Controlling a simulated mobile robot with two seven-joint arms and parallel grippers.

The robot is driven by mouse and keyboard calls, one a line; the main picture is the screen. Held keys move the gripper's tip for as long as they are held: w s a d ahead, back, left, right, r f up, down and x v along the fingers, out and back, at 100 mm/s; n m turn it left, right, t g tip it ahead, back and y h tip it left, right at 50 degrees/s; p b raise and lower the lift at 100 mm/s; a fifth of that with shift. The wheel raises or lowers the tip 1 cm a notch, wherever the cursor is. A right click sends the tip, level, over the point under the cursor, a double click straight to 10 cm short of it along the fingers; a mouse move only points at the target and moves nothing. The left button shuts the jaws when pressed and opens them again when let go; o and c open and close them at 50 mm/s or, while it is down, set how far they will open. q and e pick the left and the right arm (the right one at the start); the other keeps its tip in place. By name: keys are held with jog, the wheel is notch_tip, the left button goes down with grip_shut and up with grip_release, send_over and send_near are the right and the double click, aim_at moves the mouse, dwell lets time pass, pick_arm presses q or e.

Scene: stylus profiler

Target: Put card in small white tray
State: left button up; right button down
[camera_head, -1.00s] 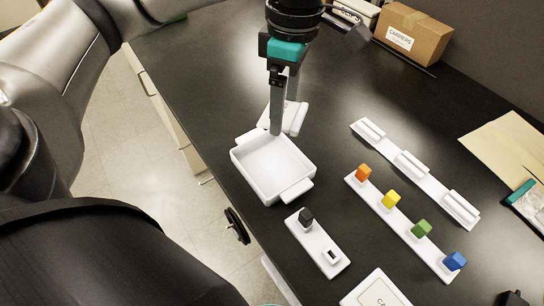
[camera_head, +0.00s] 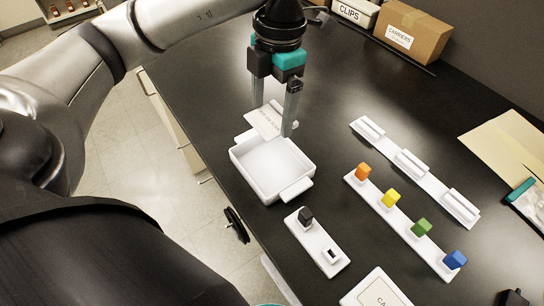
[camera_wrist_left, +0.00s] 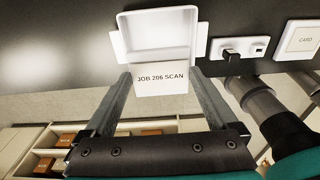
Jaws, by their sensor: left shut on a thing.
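A white card (camera_head: 266,121) printed "JOB 206 SCAN" is held by my left gripper (camera_head: 276,122), just behind the small white tray. In the left wrist view the card (camera_wrist_left: 162,80) sits between the two fingers, its text readable. The small white tray (camera_head: 301,190) has raised walls and a handle at each end; it looks empty. The tray also shows in the left wrist view (camera_wrist_left: 120,46), beyond the card, whose upper edge overlaps the tray's near wall. I cannot tell whether they touch. My right gripper's fingers are not seen.
A white holder (camera_head: 317,244) with a black block is in front of the tray. Right of it are a strip with coloured cubes (camera_head: 403,226), a slotted white rack (camera_head: 412,164) and a white plate (camera_head: 376,291). Cardboard and clips boxes stand behind. The dark bench left of the tray ends close by.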

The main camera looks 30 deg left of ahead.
pick_arm(q)
send_over(271, 167)
jog(key=f, duration=0.9)
jog(key=shift+w+f+b, duration=0.2)
jog(key=shift+f+b, duration=0.15)
jog(key=shift+f, duration=2.05)
jog(key=shift+f+b, duration=0.1)
jog(key=shift+b, duration=0.2)
jog(key=o, duration=1.1)
jog(key=shift+r, duration=0.2)
jog(key=r, duration=0.8)
jog(key=w+r+p, duration=0.1)
jog(key=r, duration=0.2)
jog(key=shift+d+r, duration=0.2)
jog(key=shift+r, duration=0.2)
